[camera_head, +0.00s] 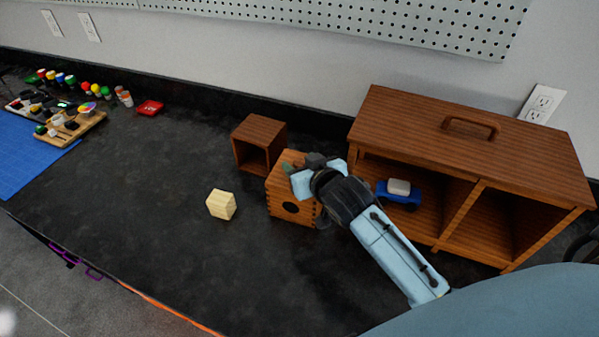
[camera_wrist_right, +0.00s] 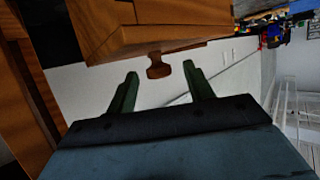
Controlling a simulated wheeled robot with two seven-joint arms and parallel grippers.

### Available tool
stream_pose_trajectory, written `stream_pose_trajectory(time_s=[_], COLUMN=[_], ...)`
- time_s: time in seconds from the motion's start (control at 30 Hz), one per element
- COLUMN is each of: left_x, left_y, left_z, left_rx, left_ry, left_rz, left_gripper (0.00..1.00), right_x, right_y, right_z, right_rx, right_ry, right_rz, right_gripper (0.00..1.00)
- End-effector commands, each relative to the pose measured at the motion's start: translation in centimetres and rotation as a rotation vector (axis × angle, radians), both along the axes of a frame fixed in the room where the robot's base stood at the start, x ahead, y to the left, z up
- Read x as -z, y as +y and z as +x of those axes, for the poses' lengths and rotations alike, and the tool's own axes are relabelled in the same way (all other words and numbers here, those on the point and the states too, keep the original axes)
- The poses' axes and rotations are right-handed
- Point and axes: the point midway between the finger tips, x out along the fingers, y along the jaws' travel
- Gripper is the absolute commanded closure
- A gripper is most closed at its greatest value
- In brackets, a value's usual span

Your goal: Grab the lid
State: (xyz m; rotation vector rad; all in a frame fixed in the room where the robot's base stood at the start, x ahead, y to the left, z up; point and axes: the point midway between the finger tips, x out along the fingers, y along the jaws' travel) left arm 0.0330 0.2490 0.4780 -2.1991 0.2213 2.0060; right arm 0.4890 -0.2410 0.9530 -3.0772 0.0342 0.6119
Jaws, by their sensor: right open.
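A small wooden box (camera_head: 281,206) with a dark round hole in its front stands on the black table in the head view. My right gripper (camera_head: 294,167) is over the top of this box and hides much of it. In the right wrist view, the wooden lid (camera_wrist_right: 150,38) shows at the top, with a knob (camera_wrist_right: 159,66) sticking out toward my gripper. My right gripper (camera_wrist_right: 160,74) is open, its green fingers on either side of the knob with gaps between. It holds nothing. My left gripper is not in view.
An open wooden box (camera_head: 258,132) stands behind. A cream block (camera_head: 220,205) lies to the left. The table's left middle is clear.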

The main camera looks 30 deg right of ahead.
Motion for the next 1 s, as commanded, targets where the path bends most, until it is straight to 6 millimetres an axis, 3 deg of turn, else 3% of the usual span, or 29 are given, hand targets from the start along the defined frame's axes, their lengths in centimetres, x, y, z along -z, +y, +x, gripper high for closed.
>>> stream_pose_trajectory(time_s=[0.2,0.6,1.0], left_x=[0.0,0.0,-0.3], left_y=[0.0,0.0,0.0], left_z=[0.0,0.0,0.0], left_rx=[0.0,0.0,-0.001], left_ry=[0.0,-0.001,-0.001], left_rz=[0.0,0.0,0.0], left_gripper=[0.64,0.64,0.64], right_x=[0.0,0.0,-1.0], right_y=[0.0,0.0,0.0], right_z=[0.1,0.0,0.1], right_rx=[0.0,0.0,0.0], right_ry=[0.0,-0.001,-0.002], right_rz=[0.0,0.0,0.001], right_gripper=[0.48,0.98,0.98])
